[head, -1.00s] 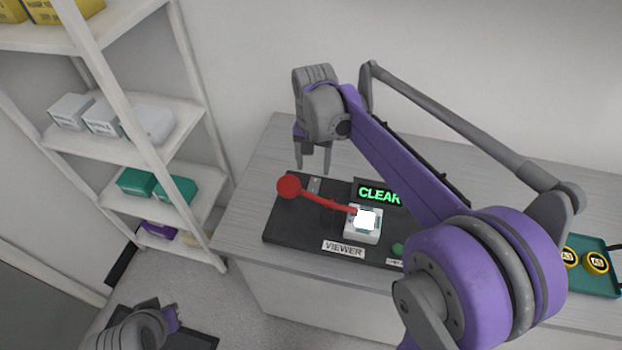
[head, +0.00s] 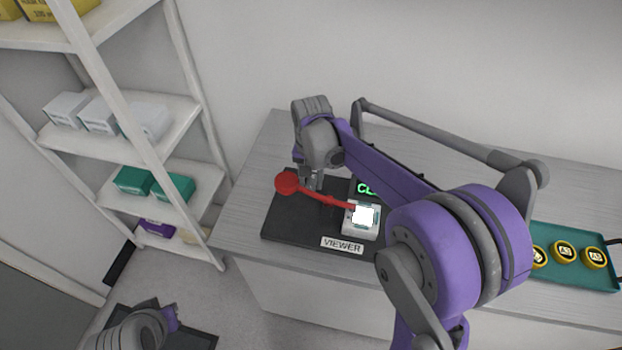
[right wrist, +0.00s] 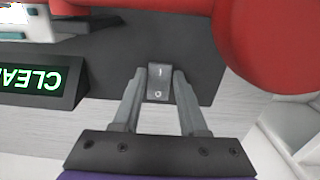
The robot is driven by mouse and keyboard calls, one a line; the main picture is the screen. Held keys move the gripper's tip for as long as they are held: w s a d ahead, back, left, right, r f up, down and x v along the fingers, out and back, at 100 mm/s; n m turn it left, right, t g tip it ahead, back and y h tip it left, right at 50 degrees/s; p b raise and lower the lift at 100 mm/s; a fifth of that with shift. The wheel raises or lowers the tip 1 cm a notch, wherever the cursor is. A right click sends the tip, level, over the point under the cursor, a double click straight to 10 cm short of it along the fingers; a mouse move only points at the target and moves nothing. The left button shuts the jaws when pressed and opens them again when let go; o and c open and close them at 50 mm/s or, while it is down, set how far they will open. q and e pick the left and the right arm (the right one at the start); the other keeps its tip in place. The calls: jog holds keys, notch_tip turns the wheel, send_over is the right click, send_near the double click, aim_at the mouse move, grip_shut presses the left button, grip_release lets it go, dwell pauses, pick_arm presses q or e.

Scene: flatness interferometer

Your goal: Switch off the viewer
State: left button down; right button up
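The viewer is a small white block with a bright white top (head: 363,217), on a black base (head: 285,232) behind a label reading VIEWER (head: 342,245). A small grey rocker switch (right wrist: 158,82) marked with a line and a circle sits on the base in the right wrist view. My right gripper (right wrist: 160,88) is open, pointing down, with its fingers on either side of the switch; contact cannot be told. In the head view, my right gripper (head: 313,182) hides most of the switch. My left gripper (head: 172,318) is at the bottom left, its fingers unclear.
A red arm with a round red end (head: 287,183) reaches left from the viewer, close to my right gripper. A green-lit CLEAR sign (right wrist: 38,78) stands behind the viewer. A teal tray (head: 575,272) with yellow round pieces is at right. Shelves (head: 130,130) stand left.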

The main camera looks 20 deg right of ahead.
aim_at(314, 174)
grip_shut()
jog(key=shift+w+d+f+g+y+b, duration=0.1)
jog(key=shift+w+d+g+y+b, duration=0.2)
jog(key=shift+g+y, duration=0.6)
jog(key=shift+g, duration=0.3)
jog(key=shift+r, duration=0.2)
jog(key=shift+o, duration=2.4)
grip_release()
jog(key=shift+r, duration=0.1)
jog(key=v, duration=1)
jog(key=shift+r, duration=0.3)
